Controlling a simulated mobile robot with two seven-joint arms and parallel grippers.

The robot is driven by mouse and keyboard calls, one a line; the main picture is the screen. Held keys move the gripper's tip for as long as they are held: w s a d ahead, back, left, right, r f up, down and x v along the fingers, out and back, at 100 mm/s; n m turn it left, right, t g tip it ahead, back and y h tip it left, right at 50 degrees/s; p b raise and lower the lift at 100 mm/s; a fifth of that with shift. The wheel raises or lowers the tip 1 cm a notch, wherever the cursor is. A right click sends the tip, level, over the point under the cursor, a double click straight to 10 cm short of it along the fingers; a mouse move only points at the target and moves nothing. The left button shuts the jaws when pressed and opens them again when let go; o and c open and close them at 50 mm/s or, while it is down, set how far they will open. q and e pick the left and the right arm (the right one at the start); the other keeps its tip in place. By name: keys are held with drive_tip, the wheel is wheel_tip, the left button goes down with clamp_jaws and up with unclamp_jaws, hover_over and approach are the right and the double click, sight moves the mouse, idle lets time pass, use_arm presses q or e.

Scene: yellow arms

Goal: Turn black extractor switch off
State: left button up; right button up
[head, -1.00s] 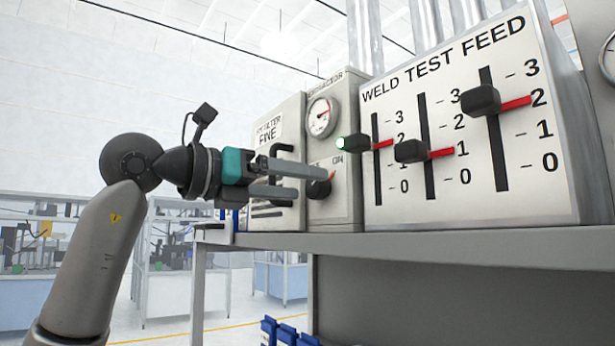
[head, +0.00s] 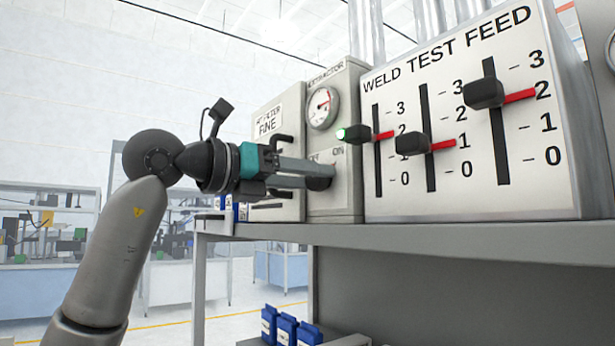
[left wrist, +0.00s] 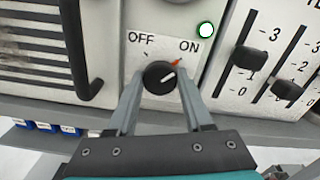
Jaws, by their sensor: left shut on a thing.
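The black extractor switch (left wrist: 160,78) is a round knob on a grey panel, with OFF at its upper left and ON at its upper right. In the left wrist view its white mark points up and right, toward the orange-red mark by ON. In the head view the knob (head: 318,178) is partly hidden by my fingers. My left gripper (head: 309,176) has one finger on each side of the knob and is shut on it; it also shows in the left wrist view (left wrist: 160,90). A green lamp (head: 341,134) beside the switch is lit. My right gripper is not in view.
A gauge (head: 323,107) sits above the switch. Left is a filter box (head: 267,120) with a black handle. Right is the WELD TEST FEED panel (head: 450,195) with three sliders. A shelf edge (head: 420,233) runs below. Blue boxes (head: 286,330) stand lower down.

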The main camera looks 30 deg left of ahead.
use_arm(q)
clamp_jaws()
drive_tip(key=shift+n, duration=0.3)
drive_tip(key=n, duration=0.6)
drive_tip(key=shift+n, duration=0.3)
drive_tip(key=n, duration=0.5)
drive_tip(key=shift+p, duration=0.3)
drive_tip(key=n, duration=0.5)
drive_tip(key=shift+n, duration=0.5)
drive_tip(key=o, duration=0.9)
unclamp_jaws()
drive_tip(key=shift+c, duration=0.2)
